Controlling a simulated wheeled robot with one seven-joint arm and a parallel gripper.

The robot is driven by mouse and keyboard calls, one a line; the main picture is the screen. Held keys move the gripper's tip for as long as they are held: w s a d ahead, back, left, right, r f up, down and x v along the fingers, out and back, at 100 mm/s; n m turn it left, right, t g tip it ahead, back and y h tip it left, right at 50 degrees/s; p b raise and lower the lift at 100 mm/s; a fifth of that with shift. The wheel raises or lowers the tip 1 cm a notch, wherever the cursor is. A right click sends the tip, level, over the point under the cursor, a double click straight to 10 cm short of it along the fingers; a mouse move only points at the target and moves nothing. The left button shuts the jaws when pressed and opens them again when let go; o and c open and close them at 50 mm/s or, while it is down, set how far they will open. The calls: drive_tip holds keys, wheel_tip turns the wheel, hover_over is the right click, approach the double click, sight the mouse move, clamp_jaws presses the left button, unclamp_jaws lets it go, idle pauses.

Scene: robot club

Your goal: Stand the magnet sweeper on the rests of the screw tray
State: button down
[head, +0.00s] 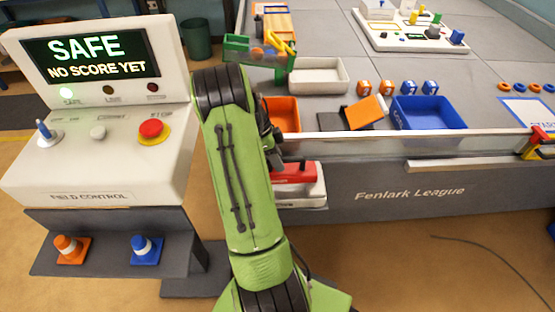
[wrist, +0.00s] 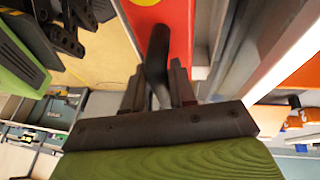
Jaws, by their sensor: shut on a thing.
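The red magnet sweeper (head: 297,172) shows just right of my arm in the head view, partly hidden by it. In the wrist view the sweeper (wrist: 183,25) is a red body with a dark bent handle (wrist: 158,60). My gripper (wrist: 158,90) is shut on that handle, with one finger on each side. The white screw tray (head: 305,195) sits low against the dark side of the field table, with the sweeper at or just above it. I cannot tell whether the sweeper touches the tray's rests, which are hidden.
The field table's pale rim (head: 400,134) runs just above and behind the tray. On the table stand an orange bin (head: 284,112), a blue bin (head: 432,112) and a white bin (head: 318,76). A control console (head: 95,120) stands to the left.

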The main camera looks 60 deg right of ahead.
drive_tip(key=shift+f+b, duration=0.35)
drive_tip(key=shift+b, duration=0.1)
idle(0.3)
drive_tip(key=c, duration=0.8)
unclamp_jaws()
drive_tip(key=shift+c, duration=0.2)
drive_tip(key=p+v, duration=1.2)
drive_tip(key=v, duration=0.3)
drive_tip(key=shift+w+r, duration=0.2)
drive_tip(key=shift+r, duration=0.15)
drive_tip(key=shift+a, duration=0.1)
